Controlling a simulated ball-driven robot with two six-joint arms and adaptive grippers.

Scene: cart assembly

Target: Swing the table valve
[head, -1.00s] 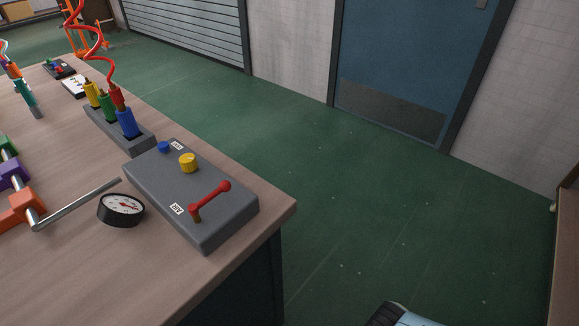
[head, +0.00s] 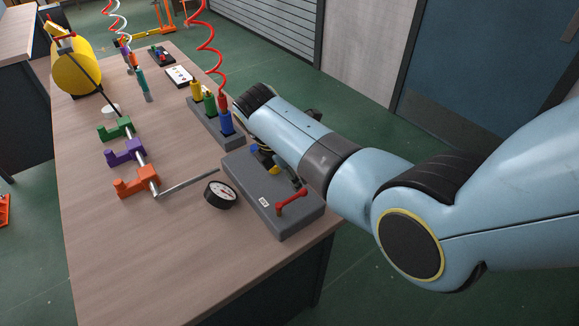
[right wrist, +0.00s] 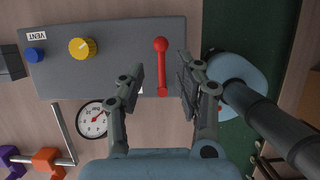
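The table valve is a red lever (head: 291,202) on the right end of a grey box (head: 278,222) at the table's edge. In the right wrist view the lever (right wrist: 162,74) has a round red knob at its upper end. My right gripper (right wrist: 160,64) is open, with one finger on each side of the lever in that view. I see no contact, and I cannot tell how far above the lever the fingers are. In the head view my right arm reaches over the box and hides most of the gripper. My left gripper is not in view.
A yellow knob (right wrist: 82,47) and a blue button (right wrist: 35,55) sit on the same box. A round gauge (head: 220,194) stands beside it. Behind are a holder (head: 217,130) with coloured cylinders and a rod with coloured clamps (head: 126,153). The front tabletop is clear.

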